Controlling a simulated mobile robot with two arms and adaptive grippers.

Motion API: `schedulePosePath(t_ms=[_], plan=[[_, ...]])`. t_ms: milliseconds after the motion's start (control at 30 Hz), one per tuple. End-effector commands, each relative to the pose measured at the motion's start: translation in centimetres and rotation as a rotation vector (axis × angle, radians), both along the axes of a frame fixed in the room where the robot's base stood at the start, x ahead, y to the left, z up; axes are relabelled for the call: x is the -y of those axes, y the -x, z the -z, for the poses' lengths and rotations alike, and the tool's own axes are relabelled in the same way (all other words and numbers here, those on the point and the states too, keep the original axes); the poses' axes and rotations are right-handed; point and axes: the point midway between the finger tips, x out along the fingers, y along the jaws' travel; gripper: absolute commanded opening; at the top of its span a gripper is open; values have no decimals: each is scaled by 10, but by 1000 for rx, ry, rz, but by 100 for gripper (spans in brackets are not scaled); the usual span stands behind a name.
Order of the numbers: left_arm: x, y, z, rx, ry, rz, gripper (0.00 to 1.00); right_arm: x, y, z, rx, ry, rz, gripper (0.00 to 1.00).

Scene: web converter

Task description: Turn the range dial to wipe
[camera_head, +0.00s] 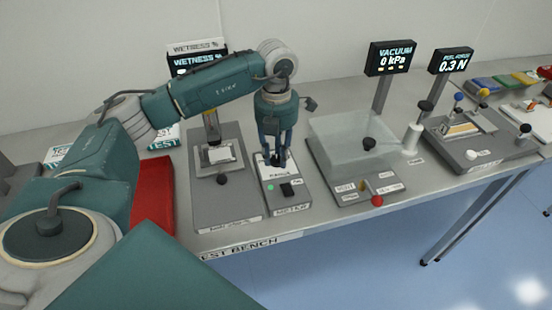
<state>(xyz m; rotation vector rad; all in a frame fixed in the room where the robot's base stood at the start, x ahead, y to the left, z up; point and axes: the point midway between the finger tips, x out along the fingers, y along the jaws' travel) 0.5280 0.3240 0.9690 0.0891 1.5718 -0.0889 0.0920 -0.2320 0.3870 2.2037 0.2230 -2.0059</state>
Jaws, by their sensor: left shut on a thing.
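A narrow grey box (289,203) with a white top panel stands on the bench, near the middle of the view. It has a black switch (287,189) and a green light (270,187) near its front. My left gripper (277,162) points straight down over the back part of this panel. Its fingers are closed around a small dark part there, which looks like the range dial. The fingers mostly hide the dial, so its pointer and setting cannot be read. My right gripper is not in view.
A grey fixture with a small stage (228,205) stands close on the left. A clear-lidded vacuum box (350,138) stands close on the right. A peel tester (470,145) is farther right. A red bin (153,195) lies behind my left arm.

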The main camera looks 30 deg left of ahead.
Motion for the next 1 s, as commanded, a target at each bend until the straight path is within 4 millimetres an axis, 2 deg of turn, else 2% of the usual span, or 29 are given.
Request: schedulePosePath(t_ms=[100,500,733,1000], plan=[[-1,-4,-1,15,0,109,0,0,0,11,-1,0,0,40],[0,-4,-3,17,-1,455,0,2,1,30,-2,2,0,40],[1,-4,-4,18,0,587,0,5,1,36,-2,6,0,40],[1,-4,-5,19,-1,662,0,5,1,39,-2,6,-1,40]])
